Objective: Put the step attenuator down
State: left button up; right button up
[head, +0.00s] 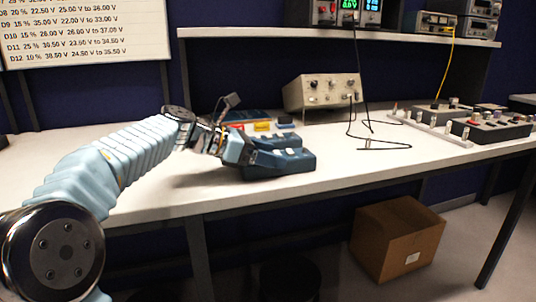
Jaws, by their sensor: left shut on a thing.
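The step attenuator appears to be the blue box (293,160) with raised parts on top, in the middle of the head view at the bench's front edge. My left gripper (250,153) reaches in from the left and is shut on the box's left side. The box is at or just above the white bench top (350,165); I cannot tell whether its underside touches. The gripper hides the box's left end. My right gripper is not in view.
Behind the box lie small coloured items (262,126). A beige instrument (322,92) stands farther back, with a black cable loop (385,147) to its right. Control boxes (490,126) occupy the right end. Bench space right of the blue box is clear. A cardboard box (397,240) sits below.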

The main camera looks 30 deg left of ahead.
pick_arm(q)
jog(key=o, duration=1.4)
jog(key=shift+f, duration=0.1)
jog(key=shift+s+a+r, duration=0.1)
jog(key=shift+r, duration=0.1)
jog(key=v, duration=1.1)
jog(key=shift+s+a+r+p, duration=0.15)
jog(key=shift+s+r+p, duration=0.05)
jog(key=shift+s+p, duration=0.2)
